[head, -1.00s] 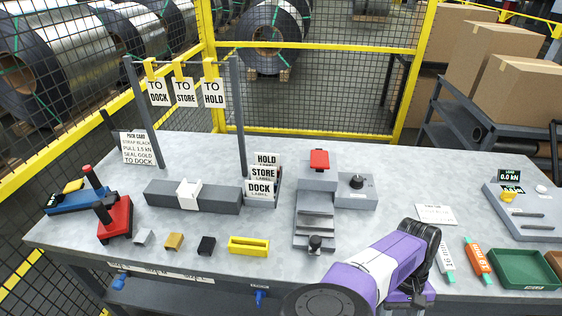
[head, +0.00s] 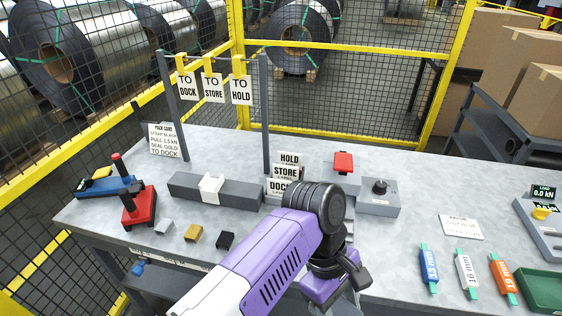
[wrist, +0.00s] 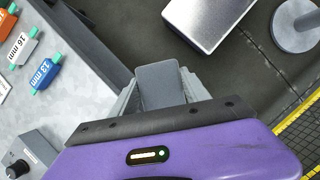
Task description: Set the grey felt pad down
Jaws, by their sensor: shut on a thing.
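The grey felt pad (wrist: 160,86) is a flat grey piece standing between the two fingers of my gripper (wrist: 158,92) in the wrist view. The fingers are shut on it, one at each side. Below and around it in the wrist view are the bench's front edge and the dark floor; I cannot tell its height. In the head view, my arm's purple end hides the pad and the fingers.
The grey bench top (head: 400,235) has clear room right of centre. Strap pieces marked 13 mm (head: 429,268), 16 mm (head: 467,273) and 19 mm (head: 503,277) lie near its front right. A red-handled tool (head: 137,205) stands at left. A pale slab (wrist: 207,18) lies off the bench.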

